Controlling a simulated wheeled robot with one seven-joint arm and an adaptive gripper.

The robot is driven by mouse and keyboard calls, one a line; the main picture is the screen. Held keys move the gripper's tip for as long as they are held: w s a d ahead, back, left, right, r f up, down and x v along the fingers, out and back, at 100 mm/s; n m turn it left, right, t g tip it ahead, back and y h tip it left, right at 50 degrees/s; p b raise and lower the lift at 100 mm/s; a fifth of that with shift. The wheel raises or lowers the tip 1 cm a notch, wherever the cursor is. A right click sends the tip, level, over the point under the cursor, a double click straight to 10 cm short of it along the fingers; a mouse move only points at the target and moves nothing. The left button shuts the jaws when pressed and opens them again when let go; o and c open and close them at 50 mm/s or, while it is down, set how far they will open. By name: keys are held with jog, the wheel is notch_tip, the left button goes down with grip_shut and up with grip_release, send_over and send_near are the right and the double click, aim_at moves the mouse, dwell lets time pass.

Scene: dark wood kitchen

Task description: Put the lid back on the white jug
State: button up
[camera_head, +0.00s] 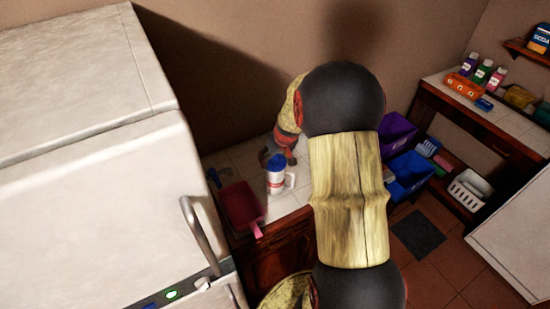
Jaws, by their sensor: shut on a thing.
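The white jug (275,182) stands upright on the tiled counter, with its handle to the right and a reddish label low on its front. The blue lid (276,161) is right at the jug's top. I cannot tell whether it is seated or held just above the rim. My gripper (273,157) is small and partly dark in this view, and is shut on the blue lid. Its fingertips are hard to make out. My arm comes in from the right and covers the counter to the right of the jug.
A red dustpan (241,206) with a pink handle lies left of the jug, beside a dark blue item (221,180). A large white appliance (95,180) fills the left. Purple (397,133) and blue (408,174) bins, a white basket (469,189) and several bottles stand right.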

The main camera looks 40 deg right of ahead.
jog(key=shift+b, duration=0.3)
dwell(0.5)
jog(key=o, duration=1)
jog(key=o, duration=0.3)
jog(key=shift+o, duration=0.2)
jog(key=shift+r, duration=0.1)
jog(key=shift+r+p, duration=1.8)
jog(key=shift+r, duration=1.6)
jog(key=c, duration=0.3)
jog(key=c, duration=2.3)
